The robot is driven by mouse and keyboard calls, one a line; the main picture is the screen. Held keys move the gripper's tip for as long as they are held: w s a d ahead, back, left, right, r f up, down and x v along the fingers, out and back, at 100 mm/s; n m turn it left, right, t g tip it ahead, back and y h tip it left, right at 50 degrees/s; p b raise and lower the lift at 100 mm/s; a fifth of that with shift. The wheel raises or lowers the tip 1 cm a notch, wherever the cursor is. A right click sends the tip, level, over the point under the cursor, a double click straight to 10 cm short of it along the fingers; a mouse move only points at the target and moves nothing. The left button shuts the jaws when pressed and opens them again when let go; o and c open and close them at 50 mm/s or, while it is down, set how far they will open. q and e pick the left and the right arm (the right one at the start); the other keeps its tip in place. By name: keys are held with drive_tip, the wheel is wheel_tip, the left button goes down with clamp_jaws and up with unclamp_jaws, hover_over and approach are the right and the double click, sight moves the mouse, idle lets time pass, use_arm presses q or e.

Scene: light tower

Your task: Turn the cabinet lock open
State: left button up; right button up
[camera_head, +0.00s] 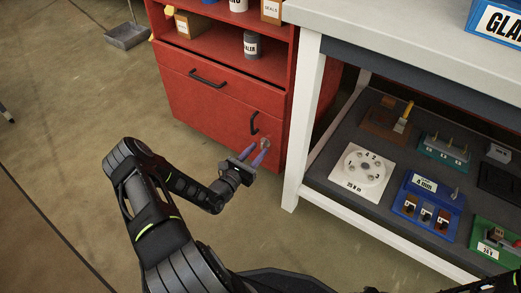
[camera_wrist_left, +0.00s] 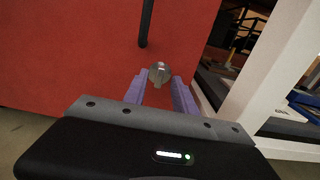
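The red cabinet (camera_head: 205,99) stands at the top centre of the head view, its lower door shut. The lock is a small round metal piece (camera_wrist_left: 160,73) on the red door, just below the black door handle (camera_wrist_left: 146,22). In the head view the lock (camera_head: 265,142) is partly hidden by my fingers. My left gripper (camera_head: 257,156) is at the door's lower right. In the wrist view its two purple fingers (camera_wrist_left: 159,92) are apart, one toward each side of the lock. I cannot tell whether they touch it. My right gripper is not in view.
A workbench with a white leg (camera_head: 302,125) stands close to the right of the cabinet. Its lower shelf (camera_head: 330,193) holds several small fixtures, including a white numbered dial plate (camera_head: 362,171). The floor before the cabinet is clear.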

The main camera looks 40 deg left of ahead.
use_arm(q)
drive_tip(key=w, duration=0.2)
drive_tip(key=shift+w+b, duration=0.3)
clamp_jaws()
idle(0.4)
